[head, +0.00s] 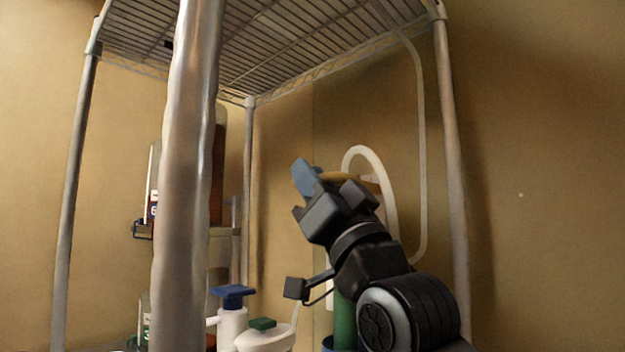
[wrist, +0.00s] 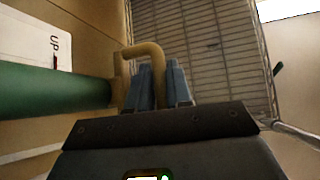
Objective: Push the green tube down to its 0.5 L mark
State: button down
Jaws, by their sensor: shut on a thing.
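The green tube (head: 345,322) stands behind my arm in the head view, its lower part rising from a blue rim (head: 328,344). In the wrist view the green tube (wrist: 55,92) runs in from the left. A tan bent pipe (wrist: 146,49) joins its end and hooks over to my blue fingers. My gripper (wrist: 158,76) is shut on this tan pipe; the exact contact is partly hidden by the fingers. In the head view my gripper (head: 308,180) is high, above the green tube. I cannot see a 0.5 L mark on the tube.
A metal post (head: 188,180) stands close in front. White containers with blue (head: 233,296) and green (head: 263,324) tops stand low, left of my arm. A white hose (head: 384,185) arches behind my gripper. A wire shelf (head: 270,40) spans overhead. A white panel (wrist: 28,40) reads "UP".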

jog(key=shift+f, duration=0.1)
notch_tip(320, 180, down, 17)
jog(key=b, duration=1.2)
jog(key=c, duration=1.1)
grip_release()
jog(key=shift+c, duration=0.2)
jog(key=shift+d, duration=0.1)
jog(key=b+v, duration=0.2)
jog(key=v, duration=0.5)
jog(key=shift+s, duration=0.25)
